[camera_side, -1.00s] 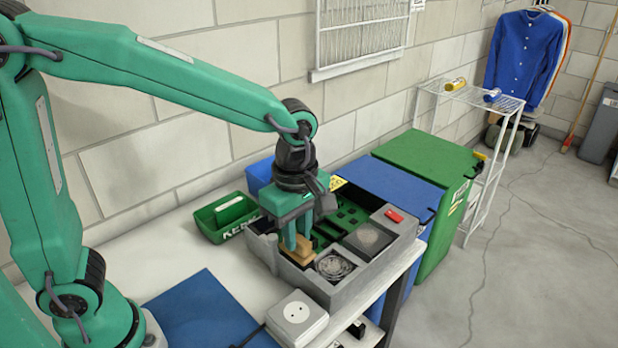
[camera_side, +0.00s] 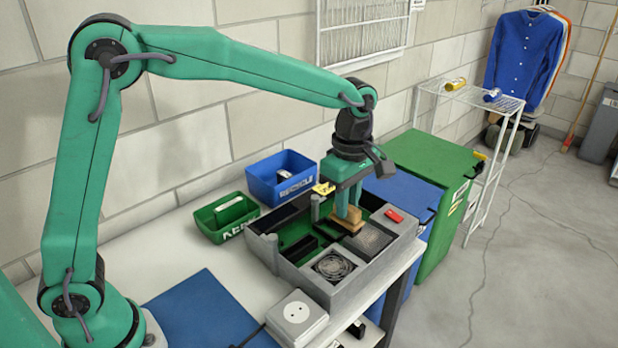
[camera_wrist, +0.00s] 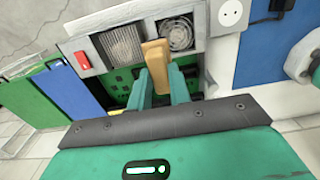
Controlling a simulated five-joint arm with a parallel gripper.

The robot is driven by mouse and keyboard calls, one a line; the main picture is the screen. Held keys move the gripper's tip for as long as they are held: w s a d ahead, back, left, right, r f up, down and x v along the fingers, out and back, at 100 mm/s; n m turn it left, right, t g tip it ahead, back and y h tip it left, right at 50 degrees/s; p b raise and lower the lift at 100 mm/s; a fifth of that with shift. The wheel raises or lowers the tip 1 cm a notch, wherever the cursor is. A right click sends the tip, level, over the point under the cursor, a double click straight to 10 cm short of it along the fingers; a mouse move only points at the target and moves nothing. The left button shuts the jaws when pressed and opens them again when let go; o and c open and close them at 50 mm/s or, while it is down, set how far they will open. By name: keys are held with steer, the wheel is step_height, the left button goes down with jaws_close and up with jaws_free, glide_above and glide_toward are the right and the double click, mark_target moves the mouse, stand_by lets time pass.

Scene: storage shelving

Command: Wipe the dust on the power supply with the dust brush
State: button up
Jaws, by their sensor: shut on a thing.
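My gripper (camera_side: 348,208) is shut on the dust brush (camera_side: 345,222), a tan wooden brush with a dark lower edge. It holds the brush over the open grey case (camera_side: 352,292), beside a grey block with a mesh-like top (camera_side: 370,238), which looks like the power supply. In the wrist view, the brush (camera_wrist: 156,62) points away from my gripper (camera_wrist: 158,80), near the gap between the mesh block (camera_wrist: 122,44) and a round fan (camera_wrist: 178,35). I cannot tell whether the bristles touch anything, or how much dust there is.
A red piece (camera_side: 394,215) sits on the case's right corner. A green caddy (camera_side: 222,218) and a blue recycle bin (camera_side: 281,178) stand behind the case. A white socket box (camera_side: 297,314) stands in front. Blue and green bins (camera_side: 432,165) stand to the right.

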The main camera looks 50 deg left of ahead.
mark_target(346, 223)
steer(key=shift+f, duration=2.75)
steer(key=shift+s+f, duration=0.3)
steer(key=shift+f, duration=0.35)
steer(key=shift+s+f, duration=0.3)
steer(key=shift+f, duration=0.35)
jaws_close()
steer(key=shift+s, duration=2.85)
steer(key=shift+w, duration=3.35)
steer(key=shift+w+d, duration=0.15)
steer(key=shift+d, duration=0.35)
steer(key=shift+s, duration=3.6)
steer(key=shift+w, duration=3.65)
steer(key=shift+s+r, duration=0.1)
steer(key=shift+r, duration=4)
